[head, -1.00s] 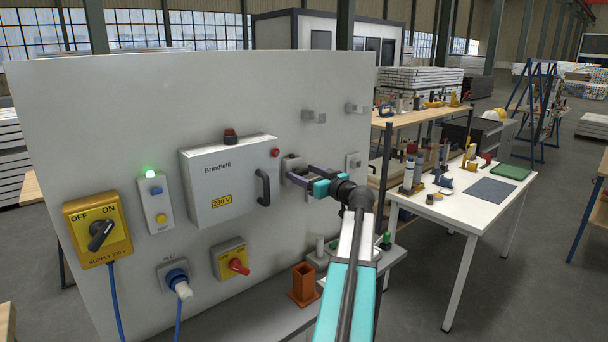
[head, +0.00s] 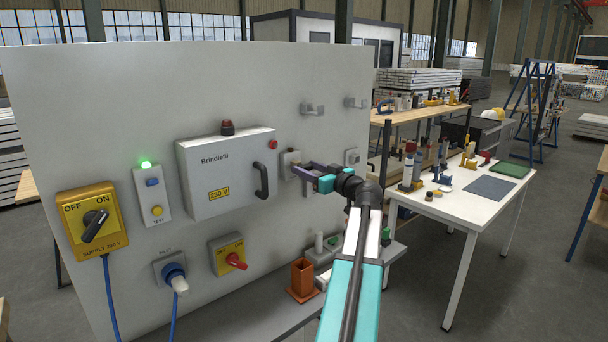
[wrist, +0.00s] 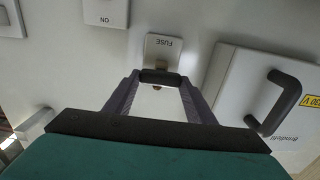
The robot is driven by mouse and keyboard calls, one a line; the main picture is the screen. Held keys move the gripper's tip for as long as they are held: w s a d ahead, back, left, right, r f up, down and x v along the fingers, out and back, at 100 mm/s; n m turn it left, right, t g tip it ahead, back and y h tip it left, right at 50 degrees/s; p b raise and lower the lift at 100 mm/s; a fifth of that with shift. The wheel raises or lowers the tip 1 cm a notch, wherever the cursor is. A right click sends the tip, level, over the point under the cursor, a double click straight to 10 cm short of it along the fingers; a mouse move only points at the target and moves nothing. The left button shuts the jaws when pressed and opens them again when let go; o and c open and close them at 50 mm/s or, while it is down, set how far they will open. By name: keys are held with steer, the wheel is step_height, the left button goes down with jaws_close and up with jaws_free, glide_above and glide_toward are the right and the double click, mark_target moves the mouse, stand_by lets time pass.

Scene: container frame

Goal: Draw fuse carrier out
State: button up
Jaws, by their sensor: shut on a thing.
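The fuse carrier shows in the wrist view as a dark rounded bar (wrist: 160,77) between my fingertips, with brassy parts behind it. My gripper (wrist: 158,80) is shut on it; the gripper also shows in the head view (head: 298,168), in front of the panel. The fuse holder, a pale plate marked FUSE (wrist: 164,43), is just beyond the carrier; it also shows in the head view (head: 289,157). A small gap seems to show between bar and plate. I cannot tell whether the carrier's far end still sits in the holder.
The grey Brindlefil box (head: 228,180) with its black handle (head: 261,181) stands out from the panel close left of my gripper. A small switch plate (head: 352,157) is to the right. An orange holder (head: 302,278) stands on the shelf below.

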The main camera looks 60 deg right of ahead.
steer(key=shift+s+f, duration=0.15)
steer(key=o, duration=1.4)
steer(key=shift+s+a, duration=0.1)
steer(key=shift+c, duration=0.2)
steer(key=shift+o, duration=0.7)
steer(key=shift+s, duration=0.1)
steer(key=b+v, duration=0.4)
steer(key=v, duration=0.9)
steer(key=shift+s, duration=0.2)
steer(key=shift+s+a, duration=0.1)
steer(key=shift+a, duration=0.05)
